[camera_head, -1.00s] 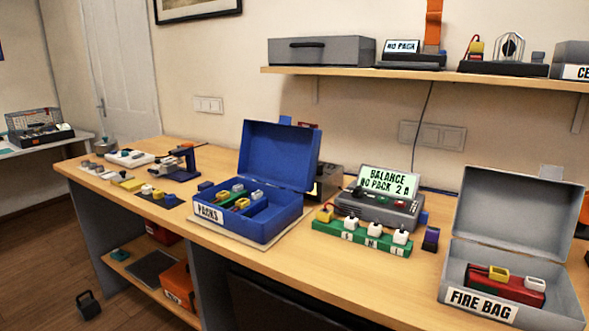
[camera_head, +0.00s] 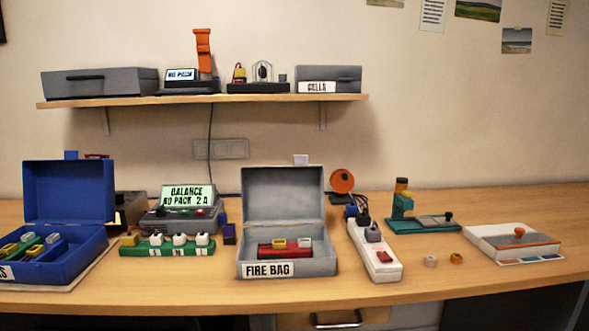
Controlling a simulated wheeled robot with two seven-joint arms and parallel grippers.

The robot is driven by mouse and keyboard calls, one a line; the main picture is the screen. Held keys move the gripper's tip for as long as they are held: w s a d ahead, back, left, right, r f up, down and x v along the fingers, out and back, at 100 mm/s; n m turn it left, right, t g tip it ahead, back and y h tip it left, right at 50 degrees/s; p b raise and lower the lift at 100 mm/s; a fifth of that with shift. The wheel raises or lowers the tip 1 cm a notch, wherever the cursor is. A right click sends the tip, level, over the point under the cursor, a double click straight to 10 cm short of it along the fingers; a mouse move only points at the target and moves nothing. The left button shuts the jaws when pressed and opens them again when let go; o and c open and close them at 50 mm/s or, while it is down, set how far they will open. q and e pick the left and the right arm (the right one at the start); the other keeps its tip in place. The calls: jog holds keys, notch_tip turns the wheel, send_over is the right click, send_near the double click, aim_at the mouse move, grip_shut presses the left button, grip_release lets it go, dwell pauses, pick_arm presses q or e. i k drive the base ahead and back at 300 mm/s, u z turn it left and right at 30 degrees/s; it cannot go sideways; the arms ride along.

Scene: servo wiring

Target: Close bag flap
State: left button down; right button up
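The fire bag (camera_head: 325,266) is a grey box near the front middle of the bench, labelled "FIRE BAG". Its flap (camera_head: 283,194) stands open, upright at the back, with a small pale tab (camera_head: 300,160) on its top edge. A red pack (camera_head: 285,249) with a yellow and a white connector lies inside the box. Neither of my grippers shows in the head view.
A blue open PACKS box (camera_head: 68,190) stands at left. The balance charger (camera_head: 180,215) and green connector board (camera_head: 167,246) lie between the boxes. A white power strip (camera_head: 375,256) stands close right of the bag. A shelf (camera_head: 200,101) hangs above.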

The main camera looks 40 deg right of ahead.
aim_at(294, 194)
jog(key=z, duration=1.1)
jog(key=i, duration=0.25)
jog(key=z, duration=0.05)
